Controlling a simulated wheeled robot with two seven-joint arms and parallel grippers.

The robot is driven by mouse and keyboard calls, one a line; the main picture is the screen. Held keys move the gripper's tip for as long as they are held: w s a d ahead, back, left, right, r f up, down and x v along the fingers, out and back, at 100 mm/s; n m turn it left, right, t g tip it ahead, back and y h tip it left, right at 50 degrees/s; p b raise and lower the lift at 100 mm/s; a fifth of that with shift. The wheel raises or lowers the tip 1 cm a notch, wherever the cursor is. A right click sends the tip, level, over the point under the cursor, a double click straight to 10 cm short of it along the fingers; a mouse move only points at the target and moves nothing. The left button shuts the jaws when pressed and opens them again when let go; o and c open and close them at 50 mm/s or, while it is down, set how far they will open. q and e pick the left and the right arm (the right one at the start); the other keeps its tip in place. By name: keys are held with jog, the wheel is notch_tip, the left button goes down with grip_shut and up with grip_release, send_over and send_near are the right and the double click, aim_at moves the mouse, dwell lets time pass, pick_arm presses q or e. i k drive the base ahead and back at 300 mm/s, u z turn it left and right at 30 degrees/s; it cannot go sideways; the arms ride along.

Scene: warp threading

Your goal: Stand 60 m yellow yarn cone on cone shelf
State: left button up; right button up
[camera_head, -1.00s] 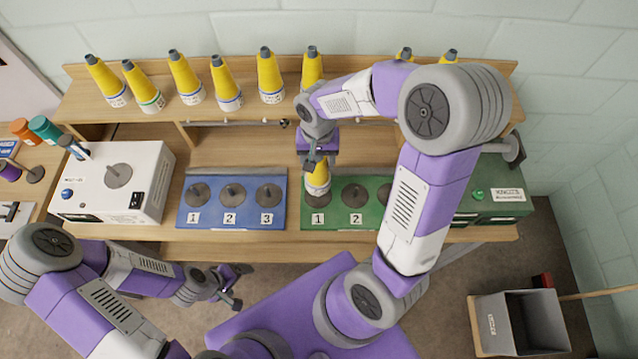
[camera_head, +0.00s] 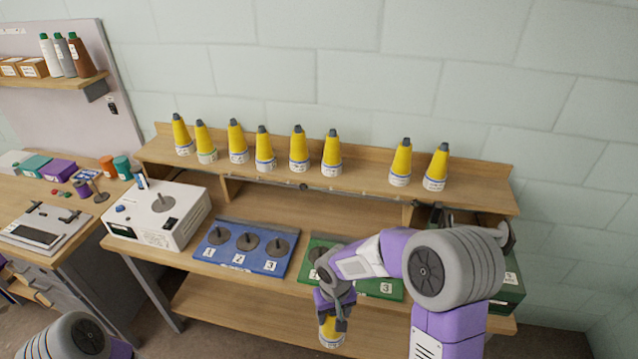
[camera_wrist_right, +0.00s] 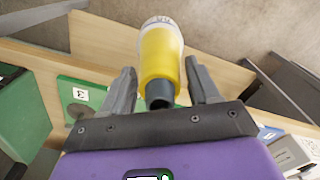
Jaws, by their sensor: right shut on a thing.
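My right gripper (camera_head: 338,312) is shut on a yellow yarn cone (camera_head: 331,331), low in front of the bench edge. In the right wrist view, the cone (camera_wrist_right: 160,50) sits between the fingers, its dark tip towards the palm and its pale labelled base away. I cannot read its label. The cone shelf (camera_head: 365,188) runs along the back of the bench. Several yellow cones stand on it, with a wide gap between the cone at its middle (camera_head: 332,155) and the pair at the right (camera_head: 400,163). My left gripper is out of view.
A blue peg board (camera_head: 225,256) numbered 1 to 3 and a green one (camera_head: 390,293) lie on the bench, the green partly behind my right arm. A white machine (camera_head: 185,229) stands at the left, a green box (camera_head: 508,290) at the right.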

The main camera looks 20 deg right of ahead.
aim_at(365, 174)
jog(key=z, duration=1.35)
jog(key=k, duration=0.65)
jog(key=u, duration=0.35)
jog(key=i, duration=0.55)
jog(key=z, duration=0.05)
